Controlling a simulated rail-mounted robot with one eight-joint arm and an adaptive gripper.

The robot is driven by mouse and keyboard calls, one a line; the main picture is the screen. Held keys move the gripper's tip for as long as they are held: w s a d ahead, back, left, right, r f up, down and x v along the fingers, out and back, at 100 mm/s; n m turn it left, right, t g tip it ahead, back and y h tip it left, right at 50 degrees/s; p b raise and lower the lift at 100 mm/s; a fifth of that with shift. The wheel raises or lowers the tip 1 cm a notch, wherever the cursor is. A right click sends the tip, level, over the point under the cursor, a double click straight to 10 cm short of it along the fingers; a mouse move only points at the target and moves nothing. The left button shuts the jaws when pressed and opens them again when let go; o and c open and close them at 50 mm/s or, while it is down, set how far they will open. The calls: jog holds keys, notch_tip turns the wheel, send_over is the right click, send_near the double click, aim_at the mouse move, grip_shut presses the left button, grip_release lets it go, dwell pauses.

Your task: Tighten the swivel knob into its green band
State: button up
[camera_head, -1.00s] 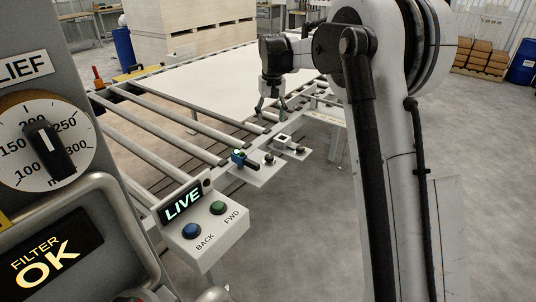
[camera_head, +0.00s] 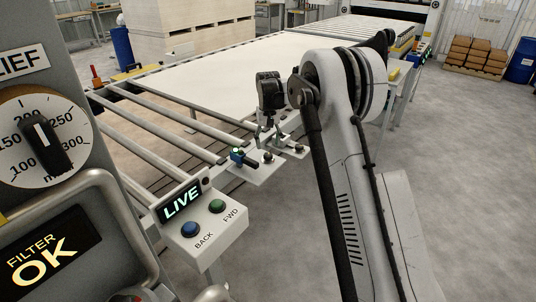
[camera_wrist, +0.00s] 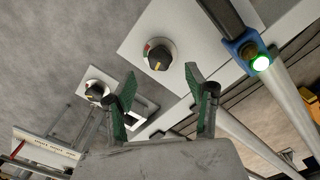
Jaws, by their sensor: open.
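Two black dial knobs show in the wrist view. The nearer knob (camera_wrist: 162,55) sits on a white plate (camera_wrist: 142,28); its pale dial has red and green marks at the edge, and its pointer line is pale. The farther knob (camera_wrist: 96,90) is on another white plate beside a small dark display. I cannot tell for sure which is the swivel knob. In the head view the nearer knob (camera_head: 268,157) is just below my gripper (camera_head: 267,141). My gripper (camera_wrist: 161,78) is open and empty, its green-padded fingers apart and not touching either knob.
A control box (camera_head: 205,225) with blue and green buttons stands nearer. Open grey floor (camera_head: 465,150) lies to the right.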

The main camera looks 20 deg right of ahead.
aim_at(268, 154)
jog(key=shift+f, duration=2.65)
jog(key=c, duration=1.1)
